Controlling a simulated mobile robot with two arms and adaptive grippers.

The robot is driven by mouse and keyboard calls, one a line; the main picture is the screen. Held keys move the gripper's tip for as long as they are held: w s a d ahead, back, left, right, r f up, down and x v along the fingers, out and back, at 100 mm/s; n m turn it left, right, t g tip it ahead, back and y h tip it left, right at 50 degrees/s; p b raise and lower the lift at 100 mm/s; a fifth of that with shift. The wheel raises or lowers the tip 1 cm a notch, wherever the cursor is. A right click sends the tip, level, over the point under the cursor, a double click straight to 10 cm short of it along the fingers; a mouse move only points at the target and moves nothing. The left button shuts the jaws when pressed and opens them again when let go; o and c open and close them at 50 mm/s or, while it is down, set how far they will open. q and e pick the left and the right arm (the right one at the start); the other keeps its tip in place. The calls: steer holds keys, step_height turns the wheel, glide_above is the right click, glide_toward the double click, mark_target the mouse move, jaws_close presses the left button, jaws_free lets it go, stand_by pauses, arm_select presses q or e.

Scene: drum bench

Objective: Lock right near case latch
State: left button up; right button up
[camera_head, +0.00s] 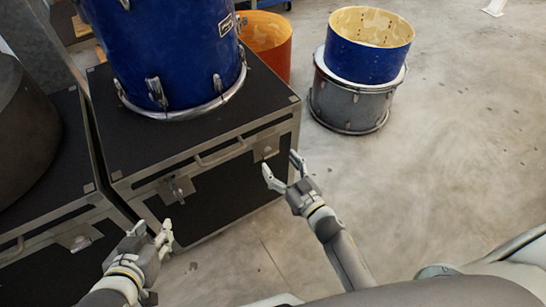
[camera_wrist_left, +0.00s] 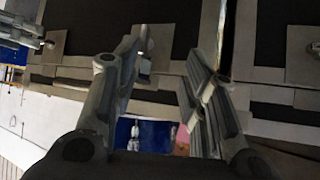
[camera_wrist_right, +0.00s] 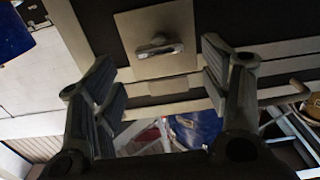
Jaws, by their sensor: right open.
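A black case (camera_head: 225,190) with metal edges stands on the floor, its lid down. The right near latch (camera_head: 267,150) is a small metal plate on its front face, at the right. In the right wrist view that latch (camera_wrist_right: 160,48) shows a knob lying roughly level across its plate. My right gripper (camera_head: 282,166) is open and empty in front of the latch, apart from it. The left near latch (camera_head: 177,188) hangs further left on the same face. My left gripper (camera_head: 153,233) is open and empty, in front of the case's lower left corner.
A blue drum (camera_head: 170,50) stands on the case lid. A carry handle (camera_head: 222,154) lies between the latches. Another black case (camera_head: 50,245) stands close at the left. More drums stand behind, including a grey one (camera_head: 345,105). Floor at the right is clear.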

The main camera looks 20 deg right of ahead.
mark_target(272, 155)
steer(key=x, duration=0.3)
steer(key=shift+w+b, duration=0.25)
steer(key=shift+b, duration=0.05)
arm_select(q)
steer(key=shift+w+d+r+t+h, duration=0.15)
steer(key=shift+w+d+r+t, duration=0.1)
steer(key=shift+w+r+t, duration=0.3)
steer(key=shift+w+d+r+t+h, duration=0.2)
steer(key=shift+w+r+t, duration=0.25)
steer(key=shift+r, duration=0.2)
steer(key=shift+w+d+r+t+h, duration=0.15)
steer(key=shift+w+d+r+t, duration=0.1)
steer(key=shift+w+r+t, duration=0.25)
arm_select(e)
steer(key=shift+w+a, duration=0.2)
steer(key=shift+w, duration=0.25)
arm_select(q)
steer(key=shift+w+r, duration=0.1)
arm_select(e)
steer(key=shift+c, duration=0.4)
steer(key=c, duration=0.9)
